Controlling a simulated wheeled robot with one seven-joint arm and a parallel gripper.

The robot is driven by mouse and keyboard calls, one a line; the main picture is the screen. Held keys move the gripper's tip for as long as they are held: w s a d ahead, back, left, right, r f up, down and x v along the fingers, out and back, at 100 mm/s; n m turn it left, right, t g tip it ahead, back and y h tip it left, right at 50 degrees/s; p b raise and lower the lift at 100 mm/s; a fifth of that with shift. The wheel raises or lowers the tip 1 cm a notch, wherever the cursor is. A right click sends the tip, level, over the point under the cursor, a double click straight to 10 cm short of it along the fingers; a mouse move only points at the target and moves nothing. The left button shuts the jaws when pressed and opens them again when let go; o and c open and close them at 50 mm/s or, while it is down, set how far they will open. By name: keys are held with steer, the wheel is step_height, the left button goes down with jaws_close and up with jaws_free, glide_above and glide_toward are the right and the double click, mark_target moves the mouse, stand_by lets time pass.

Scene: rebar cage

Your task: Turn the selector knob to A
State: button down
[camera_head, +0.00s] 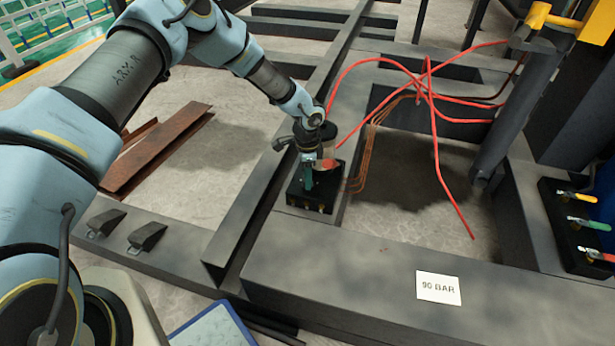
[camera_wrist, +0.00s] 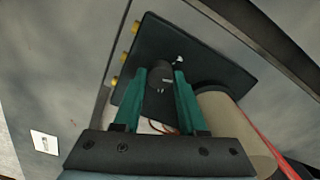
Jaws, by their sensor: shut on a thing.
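The selector knob (camera_wrist: 160,74) is a dark round knob on a black box (camera_wrist: 205,65), seen in the wrist view. My gripper (camera_wrist: 161,84) has its two green fingers on either side of the knob, shut on it. A small white mark shows on the box beside the knob; I cannot read it or tell which position the knob points to. In the head view the black box (camera_head: 309,203) sits on a dark steel beam, with my gripper (camera_head: 308,185) coming down on it from above. The knob is hidden there by my gripper.
Brass fittings (camera_wrist: 125,56) line one side of the box. A beige cylinder (camera_wrist: 238,125) stands close to it. Red hoses (camera_head: 432,100) and copper lines run behind. A "90 BAR" label (camera_head: 438,288) lies on the front beam. Coloured valve levers (camera_head: 588,222) are at right.

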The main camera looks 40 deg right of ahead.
steer(key=shift+n, duration=0.3)
steer(key=n, duration=0.3)
steer(key=shift+n+b, duration=0.3)
steer(key=shift+b, duration=0.05)
steer(key=shift+n, duration=2.3)
steer(key=shift+c, duration=2.3)
jaws_free()
step_height(320, 180, up, 11)
steer(key=shift+p, duration=0.3)
steer(key=shift+f, duration=0.1)
